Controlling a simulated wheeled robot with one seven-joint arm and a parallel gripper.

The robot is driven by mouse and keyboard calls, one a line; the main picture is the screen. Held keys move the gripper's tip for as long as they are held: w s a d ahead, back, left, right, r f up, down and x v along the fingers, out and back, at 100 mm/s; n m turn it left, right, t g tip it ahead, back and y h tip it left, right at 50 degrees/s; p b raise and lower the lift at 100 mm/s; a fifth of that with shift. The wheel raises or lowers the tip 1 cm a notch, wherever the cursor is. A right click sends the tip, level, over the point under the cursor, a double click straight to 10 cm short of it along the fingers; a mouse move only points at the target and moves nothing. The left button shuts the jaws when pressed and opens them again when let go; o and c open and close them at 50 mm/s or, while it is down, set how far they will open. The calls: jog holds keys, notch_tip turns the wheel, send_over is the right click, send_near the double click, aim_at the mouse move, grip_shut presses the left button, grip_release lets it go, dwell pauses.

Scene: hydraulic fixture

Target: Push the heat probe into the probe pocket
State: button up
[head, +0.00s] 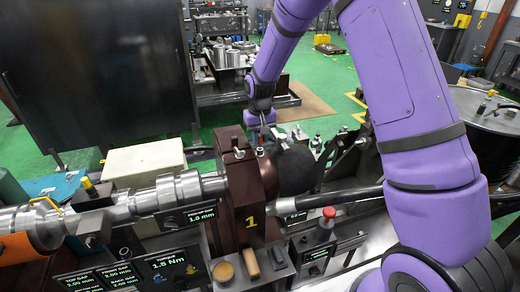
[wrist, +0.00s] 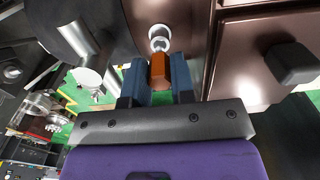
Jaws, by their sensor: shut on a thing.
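In the wrist view, my gripper (wrist: 158,60) has its two blue-grey fingers shut on the orange-brown body of the heat probe (wrist: 157,73). A bright metal ring (wrist: 158,33), which looks like the probe pocket, is on the brown housing straight ahead of the probe. A pale metal part lies between the probe's body and the ring, and I cannot tell whether the probe's tip is inside. In the head view, my gripper (head: 265,121) is at the rear top of the brown housing (head: 247,205); the probe is not clear there.
A thick silver shaft (head: 165,194) meets the housing from the left. A dark rounded body (head: 297,170) sits close on its right. A red-topped part (head: 328,213) and display panels stand in front. In the wrist view, a dark block (wrist: 293,63) juts out on the right.

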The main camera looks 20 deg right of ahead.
jog(key=shift+f, duration=1.15)
dwell(0.5)
jog(key=o, duration=1)
jog(key=shift+r, duration=0.1)
notch_tip(320, 180, up, 11)
jog(key=shift+f, duration=0.1)
jog(key=s+d+r+t, duration=0.3)
jog(key=s+d+r, duration=0.1)
jog(key=s+r, duration=1.25)
jog(key=s+d+r, duration=0.1)
jog(key=s, duration=0.6)
jog(key=s+d+r+t, duration=0.1)
jog(key=s, duration=0.5)
jog(key=s+d+r+t, duration=0.1)
jog(key=s, duration=0.6)
jog(key=shift+s+r, duration=0.35)
